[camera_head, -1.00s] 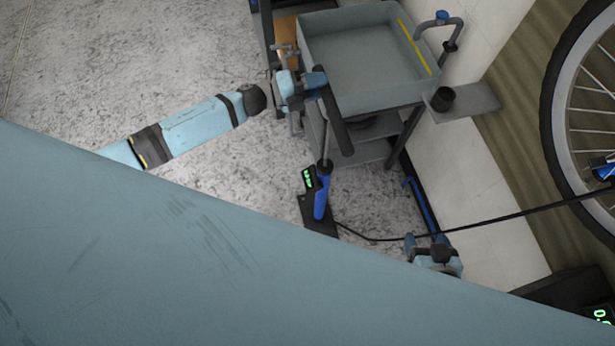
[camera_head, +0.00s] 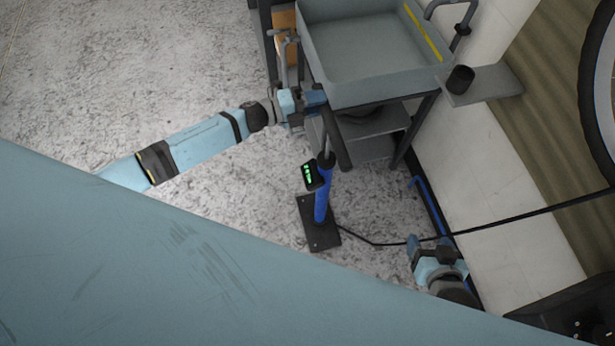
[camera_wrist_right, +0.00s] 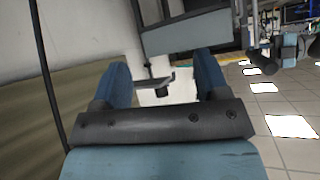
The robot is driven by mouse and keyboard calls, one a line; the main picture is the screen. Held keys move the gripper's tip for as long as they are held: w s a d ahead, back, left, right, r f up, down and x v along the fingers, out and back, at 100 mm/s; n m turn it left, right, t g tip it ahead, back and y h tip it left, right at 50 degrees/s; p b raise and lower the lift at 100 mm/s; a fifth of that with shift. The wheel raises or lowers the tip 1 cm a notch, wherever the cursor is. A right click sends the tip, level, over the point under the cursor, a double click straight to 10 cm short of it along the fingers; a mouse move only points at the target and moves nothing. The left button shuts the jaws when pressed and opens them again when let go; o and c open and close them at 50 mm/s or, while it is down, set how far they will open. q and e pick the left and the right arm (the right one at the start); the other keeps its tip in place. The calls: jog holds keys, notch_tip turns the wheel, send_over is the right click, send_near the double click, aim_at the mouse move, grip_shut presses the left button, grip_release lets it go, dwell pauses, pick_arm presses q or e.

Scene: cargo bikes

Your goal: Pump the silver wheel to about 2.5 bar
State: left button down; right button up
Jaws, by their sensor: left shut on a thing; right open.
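A blue floor pump (camera_head: 322,195) stands on its black base plate (camera_head: 318,236) on the floor. Its small gauge with green digits (camera_head: 309,174) is too small to read. My left gripper (camera_head: 316,98) is shut on the black pump handle (camera_head: 338,142), above the barrel, with a short piece of rod showing. The black hose (camera_head: 520,220) runs from the pump to the right, out of view. Part of a wheel (camera_head: 598,100) shows at the right edge; its valve is not in view. My right gripper (camera_head: 430,242) is open and empty; its parted fingers show in the right wrist view (camera_wrist_right: 168,78).
A grey basin on a cart (camera_head: 372,85) stands just behind the pump. A small shelf with a black cup (camera_head: 460,79) is on the wall. A dark box (camera_head: 570,312) sits at lower right. A teal surface (camera_head: 150,260) covers the lower left. Speckled floor at upper left is clear.

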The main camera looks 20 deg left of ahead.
pick_arm(q)
notch_tip(320, 180, down, 13)
jog(key=b, duration=0.9)
jog(key=shift+r, duration=0.15)
jog(key=c, duration=1)
grip_release()
jog(key=shift+s+r, duration=0.1)
jog(key=shift+r, duration=0.3)
jog(key=o, duration=0.4)
jog(key=shift+o, duration=0.6)
jog(key=shift+r, duration=0.1)
pick_arm(e)
jog(key=f, duration=0.1)
jog(key=a, duration=0.1)
jog(key=f+t, duration=0.1)
jog(key=shift+w+a+f+n+y, duration=0.15)
jog(key=shift+w+f+n+y, duration=0.15)
jog(key=shift+f+y, duration=0.1)
pick_arm(q)
jog(key=p+v, duration=0.1)
jog(key=v, duration=0.8)
jog(key=shift+p, duration=0.35)
pick_arm(e)
jog(key=shift+r, duration=0.7)
pick_arm(q)
jog(key=shift+r, duration=0.1)
